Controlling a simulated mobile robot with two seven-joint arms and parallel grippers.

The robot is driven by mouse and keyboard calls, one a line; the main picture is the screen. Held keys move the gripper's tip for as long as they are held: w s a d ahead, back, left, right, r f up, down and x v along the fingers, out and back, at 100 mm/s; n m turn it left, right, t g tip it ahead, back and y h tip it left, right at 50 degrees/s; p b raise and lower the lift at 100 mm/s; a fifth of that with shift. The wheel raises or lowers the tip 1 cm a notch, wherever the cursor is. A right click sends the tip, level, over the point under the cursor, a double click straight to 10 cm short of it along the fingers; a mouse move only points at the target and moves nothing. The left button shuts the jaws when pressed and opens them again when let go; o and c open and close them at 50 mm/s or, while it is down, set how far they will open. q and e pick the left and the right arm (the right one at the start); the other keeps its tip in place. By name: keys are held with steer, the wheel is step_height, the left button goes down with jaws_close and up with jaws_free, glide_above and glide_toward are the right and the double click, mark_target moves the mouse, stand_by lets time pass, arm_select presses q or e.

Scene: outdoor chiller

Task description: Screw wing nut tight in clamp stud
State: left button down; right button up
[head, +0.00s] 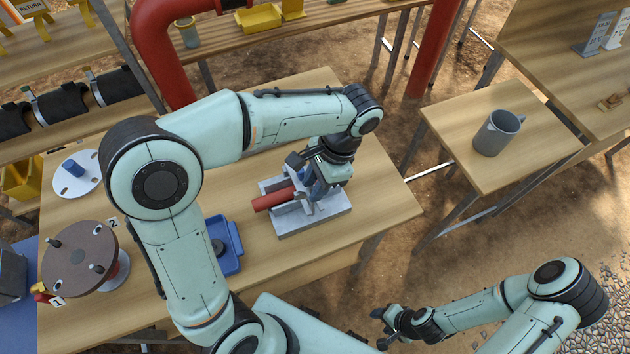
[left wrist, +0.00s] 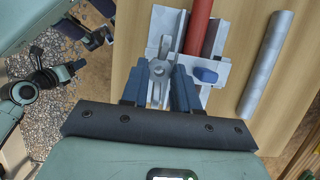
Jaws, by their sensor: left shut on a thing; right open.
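The clamp (head: 318,222) is a grey fixture on the wooden table, with a red pipe (head: 272,201) lying through it. My left gripper (head: 318,183) is over the clamp and hides much of its upper part. In the left wrist view, the two blue fingers (left wrist: 158,92) are shut on the grey metal wing nut (left wrist: 158,70) at the clamp, beside the red pipe (left wrist: 198,28). How far it sits on the stud is hidden. My right gripper (head: 386,326) is open and empty, low and away from the table.
A blue tray (head: 228,247) and a brown round turntable (head: 78,258) stand left of the clamp. A grey mug (head: 497,133) stands on a side table at right. A grey bar (left wrist: 265,65) lies right of the clamp in the left wrist view.

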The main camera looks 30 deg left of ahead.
arm_select(q)
step_height(320, 180, down, 2)
steer(key=shift+b, duration=0.45)
arm_select(e)
steer(key=shift+s+f, duration=0.55)
steer(key=shift+w+r, duration=0.15)
arm_select(q)
steer(key=shift+f, duration=0.15)
steer(key=shift+f, duration=0.65)
arm_select(e)
steer(key=shift+s+f, duration=0.35)
steer(key=shift+f, duration=0.1)
